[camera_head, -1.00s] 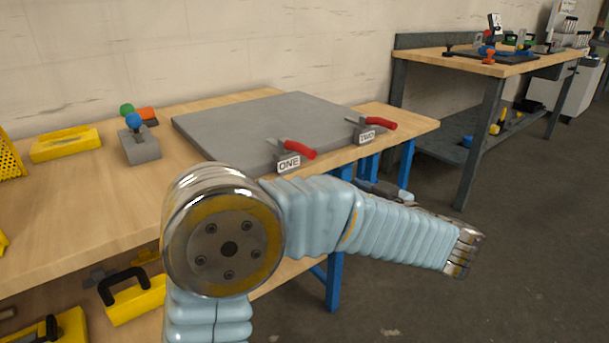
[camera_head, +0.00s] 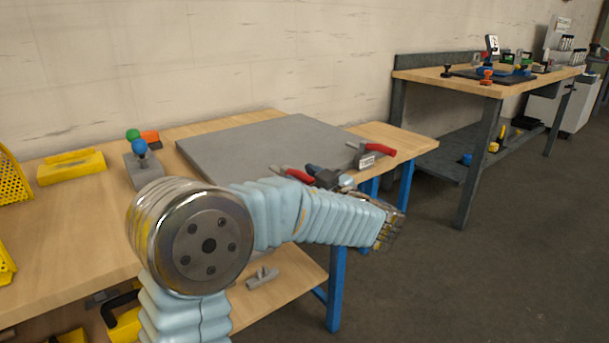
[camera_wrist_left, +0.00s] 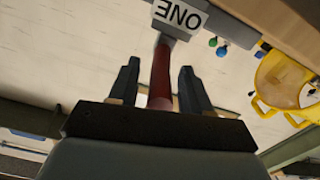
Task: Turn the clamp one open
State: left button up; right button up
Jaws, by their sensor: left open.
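Clamp one has a red handle (camera_head: 297,175) at the front edge of the grey plate (camera_head: 262,140); my left arm and gripper partly cover it in the head view. In the left wrist view its white label ONE (camera_wrist_left: 181,14) shows upside down, with the red handle (camera_wrist_left: 160,75) below it. My left gripper (camera_wrist_left: 156,82) is open, with one dark finger on each side of the handle; I see gaps on both sides. In the head view the left gripper (camera_head: 322,178) is at the handle. Clamp two (camera_head: 372,150) has a red handle to the right. My right gripper is not in view.
A grey block with a blue knob (camera_head: 140,148) and a yellow tray (camera_head: 72,167) are on the left of the wooden bench (camera_head: 85,230). A second bench (camera_head: 490,88) stands at the back right. The floor on the right is clear.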

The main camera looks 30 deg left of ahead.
pick_arm(q)
grip_shut()
dwell(0.3)
